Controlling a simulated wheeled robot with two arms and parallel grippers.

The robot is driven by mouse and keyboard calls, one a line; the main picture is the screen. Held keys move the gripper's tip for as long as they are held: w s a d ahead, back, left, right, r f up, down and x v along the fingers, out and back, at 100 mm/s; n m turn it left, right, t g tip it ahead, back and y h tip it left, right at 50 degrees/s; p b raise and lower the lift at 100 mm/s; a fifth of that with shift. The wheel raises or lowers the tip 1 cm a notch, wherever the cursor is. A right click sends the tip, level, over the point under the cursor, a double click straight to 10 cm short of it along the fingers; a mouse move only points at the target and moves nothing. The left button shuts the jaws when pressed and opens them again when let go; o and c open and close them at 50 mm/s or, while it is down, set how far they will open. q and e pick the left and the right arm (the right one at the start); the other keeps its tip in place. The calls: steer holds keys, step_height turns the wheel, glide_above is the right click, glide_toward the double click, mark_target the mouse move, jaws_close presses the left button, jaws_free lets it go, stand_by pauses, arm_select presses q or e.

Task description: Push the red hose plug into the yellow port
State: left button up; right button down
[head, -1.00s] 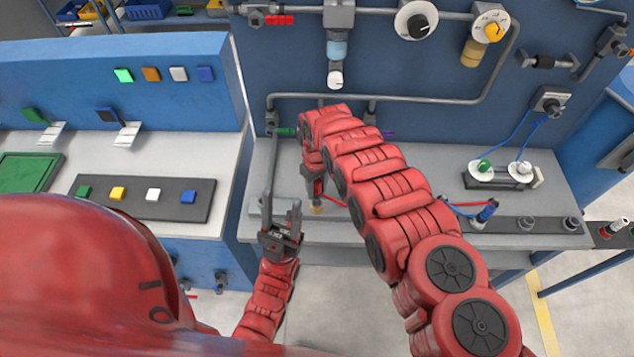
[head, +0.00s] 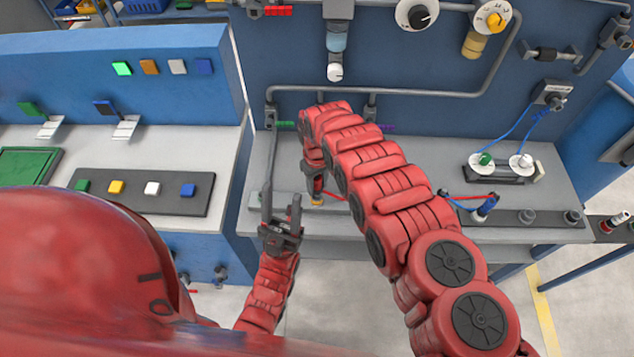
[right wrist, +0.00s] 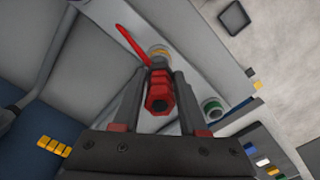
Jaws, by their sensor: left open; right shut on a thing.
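My right gripper (right wrist: 159,98) is shut on the red hose plug (right wrist: 158,90), with a finger on each side of it. The yellow port (right wrist: 161,51) shows just beyond the plug in the right wrist view. In the head view the plug (head: 317,184) points down at the yellow port (head: 318,201) on the bench's front strip. The plug's tip is close to the port, but I cannot tell whether it has entered. A red hose (right wrist: 133,46) runs off from the plug. My left gripper (head: 281,212) is open and empty, left of the port.
A green port (right wrist: 212,106) sits beside the yellow one. The hose's far end is near a blue plug (head: 486,208) that leans at the right. A grey pipe (head: 400,95) crosses the back panel. A button console (head: 130,208) stands at the left.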

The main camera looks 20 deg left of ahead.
mark_target(317, 189)
steer(key=shift+f, duration=0.1)
stand_by(0.3)
steer(key=shift+f+b, duration=0.35)
steer(key=shift+b, duration=0.1)
steer(key=shift+f+b, duration=1)
steer(key=shift+f, duration=0.1)
steer(key=shift+f, duration=0.15)
stand_by(0.3)
steer(key=shift+c, duration=1.8)
jaws_free()
steer(key=shift+r, duration=0.2)
